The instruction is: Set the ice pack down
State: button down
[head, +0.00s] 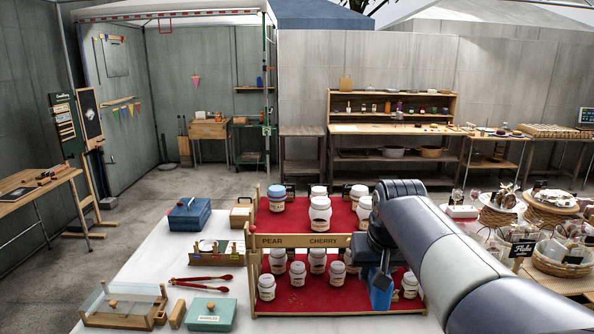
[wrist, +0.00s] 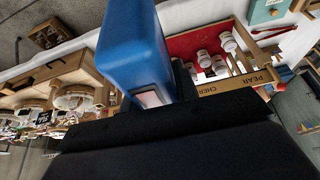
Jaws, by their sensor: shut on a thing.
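The blue ice pack (wrist: 135,50) fills the upper middle of the wrist view, with a small pale label near its lower end. My gripper (wrist: 170,112) is shut on it. In the head view the ice pack (head: 380,290) hangs below my gripper (head: 381,266), in front of the right part of the red jar display. Whether its lower end touches anything is hidden or cannot be told. My arm covers the area to its right.
The red display (head: 300,296) holds several white jars behind and beside the ice pack, with a wooden PEAR and CHERRY sign (head: 297,241). The white table (head: 150,262) carries a blue box (head: 189,215), a green tin (head: 210,315) and red tongs (head: 203,281). Baskets (head: 560,262) stand at right.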

jog(key=w+f+m+h, duration=0.1)
jog(key=w+f+m, duration=0.3)
jog(key=f, duration=1.3)
jog(key=s+f+n+y, duration=0.1)
jog(key=s+f+n, duration=0.3)
jog(key=f, duration=1)
jog(key=shift+s+f, duration=0.15)
jog(key=shift+s, duration=0.6)
